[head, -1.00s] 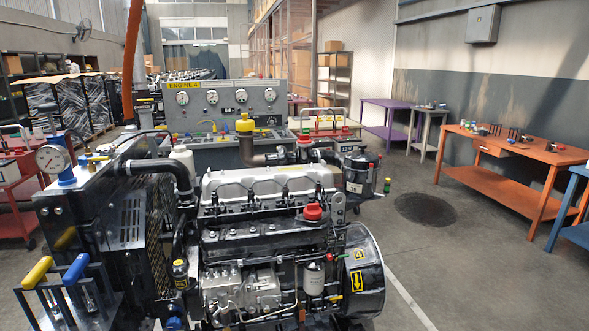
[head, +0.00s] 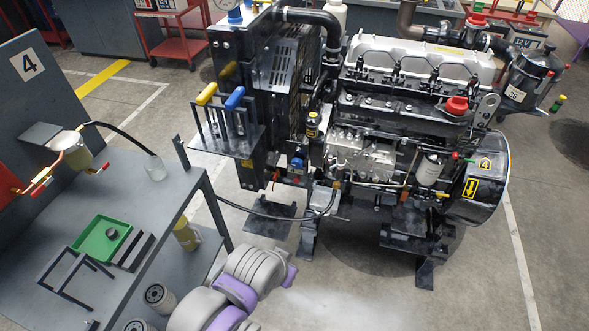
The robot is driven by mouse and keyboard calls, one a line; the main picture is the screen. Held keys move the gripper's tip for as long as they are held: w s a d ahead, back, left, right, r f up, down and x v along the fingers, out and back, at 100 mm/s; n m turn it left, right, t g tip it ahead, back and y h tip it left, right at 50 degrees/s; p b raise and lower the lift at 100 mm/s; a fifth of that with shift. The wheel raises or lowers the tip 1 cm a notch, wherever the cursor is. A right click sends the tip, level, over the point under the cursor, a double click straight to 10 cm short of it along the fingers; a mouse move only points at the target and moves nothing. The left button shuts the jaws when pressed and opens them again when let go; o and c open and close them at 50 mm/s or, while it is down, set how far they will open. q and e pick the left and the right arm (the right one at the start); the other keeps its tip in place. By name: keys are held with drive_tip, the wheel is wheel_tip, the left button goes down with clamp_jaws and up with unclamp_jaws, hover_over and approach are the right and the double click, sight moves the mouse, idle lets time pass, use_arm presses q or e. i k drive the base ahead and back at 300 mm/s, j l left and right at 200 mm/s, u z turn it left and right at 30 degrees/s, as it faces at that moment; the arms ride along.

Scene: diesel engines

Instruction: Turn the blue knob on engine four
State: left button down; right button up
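Engine four (head: 420,110) stands at the upper right in the head view, with a yellow "4" label (head: 485,163) on its round black housing. A small blue knob-like part (head: 297,163) sits low on the engine's left side, beside the radiator. It is small, and its exact shape is hard to tell. A blue-handled lever (head: 235,98) stands beside a yellow-handled lever (head: 206,94) on a bracket at the radiator's left. Grey and purple links of my arm show at the bottom. Neither of my grippers is in view.
A grey bench (head: 150,200) at the left holds a green tray (head: 103,240), a black frame and a fuel bowl with a hose. A "4" sign (head: 28,64) is on its back panel. A red cart (head: 178,45) stands behind. Floor between bench and engine is partly clear.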

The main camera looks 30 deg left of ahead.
sight(296, 163)
drive_tip(key=u, duration=0.95)
